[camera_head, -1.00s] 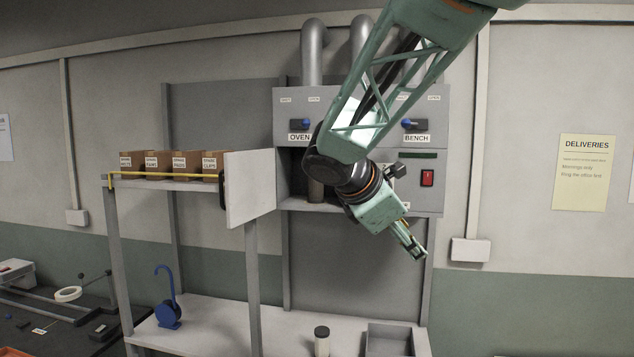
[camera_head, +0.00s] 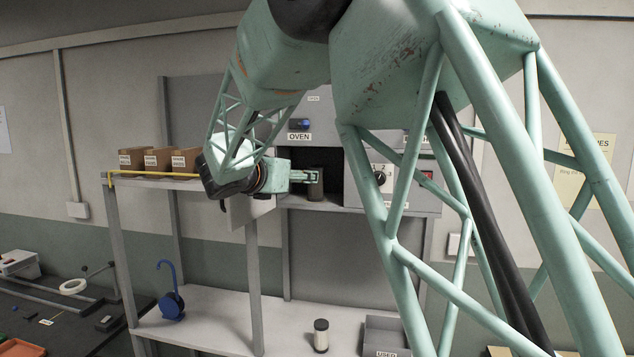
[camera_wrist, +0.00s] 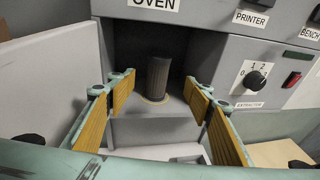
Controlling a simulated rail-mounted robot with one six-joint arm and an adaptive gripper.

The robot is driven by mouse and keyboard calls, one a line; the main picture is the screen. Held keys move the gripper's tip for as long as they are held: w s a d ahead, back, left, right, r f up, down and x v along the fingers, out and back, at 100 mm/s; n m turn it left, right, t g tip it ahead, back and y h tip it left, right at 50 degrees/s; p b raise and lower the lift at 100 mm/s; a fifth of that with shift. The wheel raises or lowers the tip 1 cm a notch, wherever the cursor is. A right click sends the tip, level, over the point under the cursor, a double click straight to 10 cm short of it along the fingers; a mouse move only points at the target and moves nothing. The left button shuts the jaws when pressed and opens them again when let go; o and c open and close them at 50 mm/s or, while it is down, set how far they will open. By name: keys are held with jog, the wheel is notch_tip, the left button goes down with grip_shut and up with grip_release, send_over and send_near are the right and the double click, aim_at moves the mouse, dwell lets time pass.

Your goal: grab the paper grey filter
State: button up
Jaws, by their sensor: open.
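The grey filter (camera_wrist: 158,76) is a dark grey ribbed cylinder standing upright inside the open oven compartment (camera_wrist: 200,62). In the head view the filter (camera_head: 315,189) shows partly behind my gripper (camera_head: 317,176). In the wrist view my gripper (camera_wrist: 160,98) is open and empty, with orange-lined fingers spread to either side. The filter stands ahead of the fingertips, near the middle of the gap between them. I see no contact between fingers and filter.
The open oven door (camera_wrist: 50,80) stands to the left. A control panel with a knob (camera_wrist: 253,79) and a red switch (camera_wrist: 291,79) is on the right. In the head view a white cylinder with dark ends (camera_head: 321,337) and a grey tray (camera_head: 385,334) are on the lower bench.

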jog(key=shift+a, duration=0.1)
dwell(0.3)
jog(key=shift+p+x, duration=0.7)
jog(key=shift+x, duration=3.65)
jog(key=shift+w, duration=0.1)
jog(key=shift+p+x, duration=0.85)
jog(key=shift+x, duration=1.65)
jog(key=shift+r, duration=0.1)
jog(key=c, duration=1)
